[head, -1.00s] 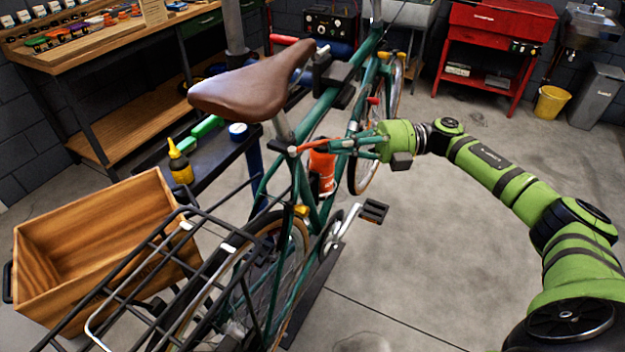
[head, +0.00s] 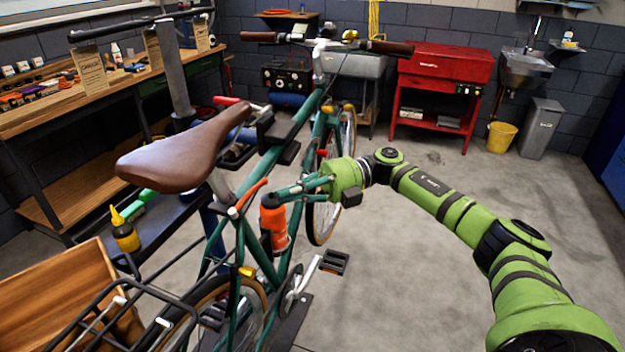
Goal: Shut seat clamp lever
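The seat clamp lever (head: 252,194) is a thin orange-red lever at the top of the green bike's seat tube, below the brown saddle (head: 180,155). It slants up and to the right from the clamp (head: 233,212), standing out from the frame. My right gripper (head: 282,194) comes in from the right, with its fingertips just right of the lever, above the orange bottle (head: 273,222). I see no clear contact between them. My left gripper is not in view.
The green bike frame (head: 300,122) and rear rack (head: 110,318) stand close around the lever. A red cabinet (head: 440,80) and yellow bucket (head: 501,137) stand behind. The floor at right is clear.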

